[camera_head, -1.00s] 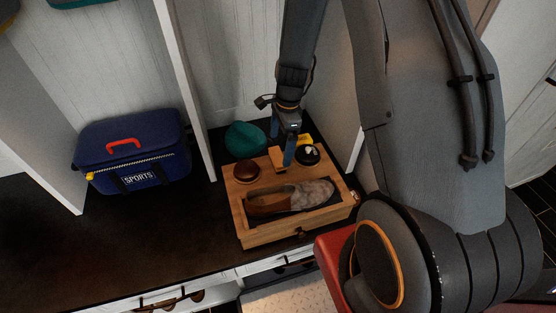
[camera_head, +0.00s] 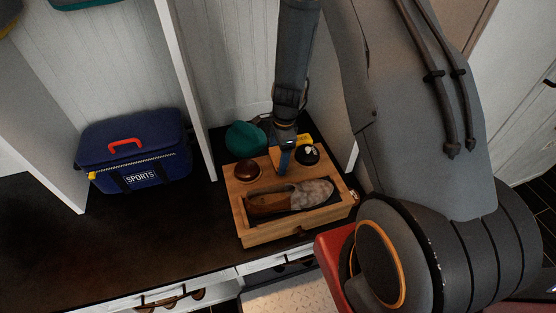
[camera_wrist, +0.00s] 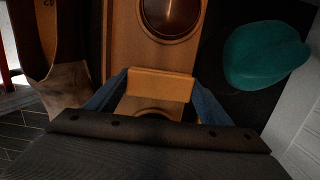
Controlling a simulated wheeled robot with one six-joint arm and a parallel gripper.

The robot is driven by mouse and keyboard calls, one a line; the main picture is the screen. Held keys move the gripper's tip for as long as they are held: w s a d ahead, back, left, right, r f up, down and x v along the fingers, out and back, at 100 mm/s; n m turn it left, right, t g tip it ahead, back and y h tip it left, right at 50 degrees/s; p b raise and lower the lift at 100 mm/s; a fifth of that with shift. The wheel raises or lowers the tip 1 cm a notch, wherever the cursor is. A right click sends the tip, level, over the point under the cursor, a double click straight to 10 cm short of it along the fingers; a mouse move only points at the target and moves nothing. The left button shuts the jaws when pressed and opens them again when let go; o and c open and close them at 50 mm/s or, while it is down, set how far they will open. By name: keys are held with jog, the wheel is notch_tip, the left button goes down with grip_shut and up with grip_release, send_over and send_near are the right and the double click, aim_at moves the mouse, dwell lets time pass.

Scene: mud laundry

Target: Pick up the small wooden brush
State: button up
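The small wooden brush (camera_wrist: 160,84) is a light tan block in the middle of the wrist view. In the head view the brush (camera_head: 273,155) stands at the back of the wooden tray (camera_head: 239,212), partly hidden by my gripper. My gripper (camera_head: 281,160) points down over it. In the wrist view my gripper (camera_wrist: 160,90) has its blue fingers apart, one at each end of the brush. The fingertips are close to its ends; I cannot see clear contact.
A brown shoe (camera_head: 289,199) lies in the tray. A dark brown round tin (camera_head: 247,171) sits left of the brush, a black one (camera_head: 307,155) right. A teal item (camera_head: 245,137) is behind. A blue sports bag (camera_head: 134,150) stands left; the bench between is clear.

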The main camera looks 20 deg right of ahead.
aim_at(278, 156)
jog(key=c, duration=0.4)
jog(key=shift+r+b, duration=0.4)
jog(key=shift+r, duration=4.6)
